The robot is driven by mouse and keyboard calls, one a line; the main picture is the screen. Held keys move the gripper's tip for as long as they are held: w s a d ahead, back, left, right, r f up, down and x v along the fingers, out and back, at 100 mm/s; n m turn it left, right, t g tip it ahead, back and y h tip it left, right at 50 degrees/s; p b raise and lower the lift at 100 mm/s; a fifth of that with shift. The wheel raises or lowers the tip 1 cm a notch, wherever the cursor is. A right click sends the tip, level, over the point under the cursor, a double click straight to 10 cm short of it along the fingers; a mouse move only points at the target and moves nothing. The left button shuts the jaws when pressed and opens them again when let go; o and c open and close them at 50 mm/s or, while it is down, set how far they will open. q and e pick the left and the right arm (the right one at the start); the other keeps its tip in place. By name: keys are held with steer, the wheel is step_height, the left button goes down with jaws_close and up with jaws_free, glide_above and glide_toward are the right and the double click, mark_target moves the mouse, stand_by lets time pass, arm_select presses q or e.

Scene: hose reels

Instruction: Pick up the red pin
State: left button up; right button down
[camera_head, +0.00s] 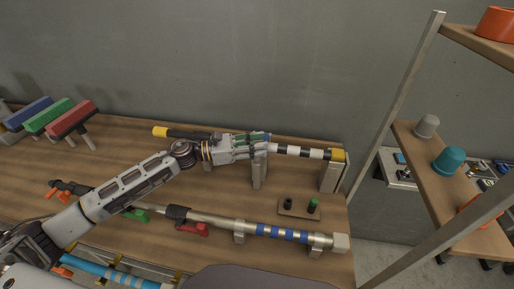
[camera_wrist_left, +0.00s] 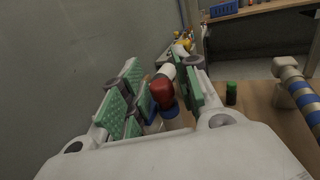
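The red pin (camera_wrist_left: 162,90) shows in the left wrist view as a rounded red head between the green finger pads. A blue part sits just below it. My left gripper (camera_head: 262,144) reaches over the back of the bench, beside the black-and-white banded rod (camera_head: 298,152). In the left wrist view my left gripper (camera_wrist_left: 168,96) has its pads apart, around the red head; firm contact is not visible. In the head view the fingers hide the red pin. My right gripper is in neither view.
A small wooden block (camera_head: 297,213) with a black peg and a green peg (camera_head: 313,205) stands in front of the gripper. A blue-banded rod (camera_head: 285,234) lies nearer on supports. Coloured brushes (camera_head: 72,118) stand at the left, a shelf (camera_head: 440,165) at the right.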

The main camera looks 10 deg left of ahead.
arm_select(q)
steer(key=c, duration=0.7)
steer(key=shift+o, duration=0.2)
steer(key=shift+r, duration=0.1)
steer(key=shift+r, duration=4.95)
